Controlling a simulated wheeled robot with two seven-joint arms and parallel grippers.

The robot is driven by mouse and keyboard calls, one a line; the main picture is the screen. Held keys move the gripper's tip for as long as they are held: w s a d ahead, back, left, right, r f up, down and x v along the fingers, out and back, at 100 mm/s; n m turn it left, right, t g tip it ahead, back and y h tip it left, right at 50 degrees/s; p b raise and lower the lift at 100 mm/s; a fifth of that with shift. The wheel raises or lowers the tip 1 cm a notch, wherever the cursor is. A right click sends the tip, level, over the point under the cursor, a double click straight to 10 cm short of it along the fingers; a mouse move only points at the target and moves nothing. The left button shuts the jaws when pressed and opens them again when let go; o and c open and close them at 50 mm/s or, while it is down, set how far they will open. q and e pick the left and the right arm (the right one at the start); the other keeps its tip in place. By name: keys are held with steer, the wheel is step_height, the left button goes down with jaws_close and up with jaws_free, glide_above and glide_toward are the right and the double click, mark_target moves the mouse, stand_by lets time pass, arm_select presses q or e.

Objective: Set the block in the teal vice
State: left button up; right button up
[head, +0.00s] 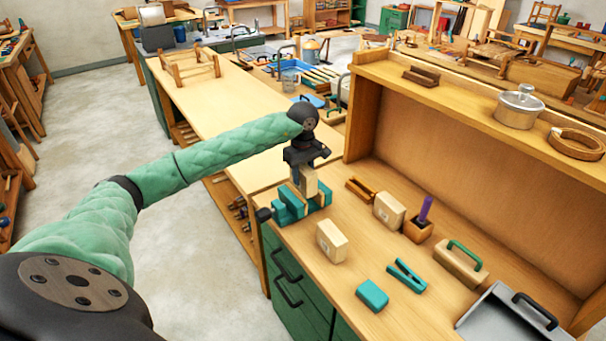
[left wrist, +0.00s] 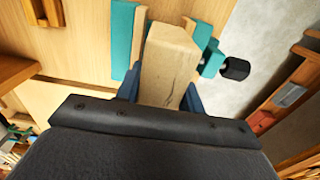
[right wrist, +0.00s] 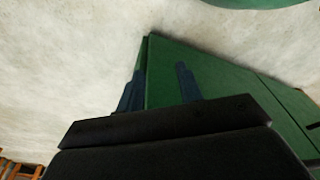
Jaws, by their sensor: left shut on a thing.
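The teal vice (head: 290,207) stands at the left end of the workbench, with a black handle knob at its side. My left gripper (head: 305,168) is above it, pointing down and shut on a pale wooden block (head: 310,184). In the left wrist view the block (left wrist: 168,62) lies between the fingers, in line with the gap between the vice's teal jaws (left wrist: 122,42). The block's lower end is hidden, so I cannot tell whether it touches the vice. My right gripper (right wrist: 160,85) is open and empty beside a green cabinet, outside the head view.
On the bench are two other pale blocks (head: 331,241) (head: 389,210), a teal block (head: 372,295), a teal clamp-like tool (head: 407,275), a purple-handled tool (head: 425,212), a green-handled float (head: 461,263) and a grey dustpan (head: 510,320). A raised shelf (head: 460,110) runs behind.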

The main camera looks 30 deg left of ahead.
arm_select(q)
steer(key=shift+f, duration=0.15)
arm_select(e)
steer(key=shift+s+f, duration=0.15)
steer(key=shift+s, duration=0.1)
arm_select(q)
steer(key=shift+f+b, duration=0.1)
steer(key=shift+b, duration=0.2)
steer(key=shift+f, duration=0.15)
arm_select(e)
steer(key=shift+s+a+r, duration=0.15)
steer(key=shift+r, duration=0.6)
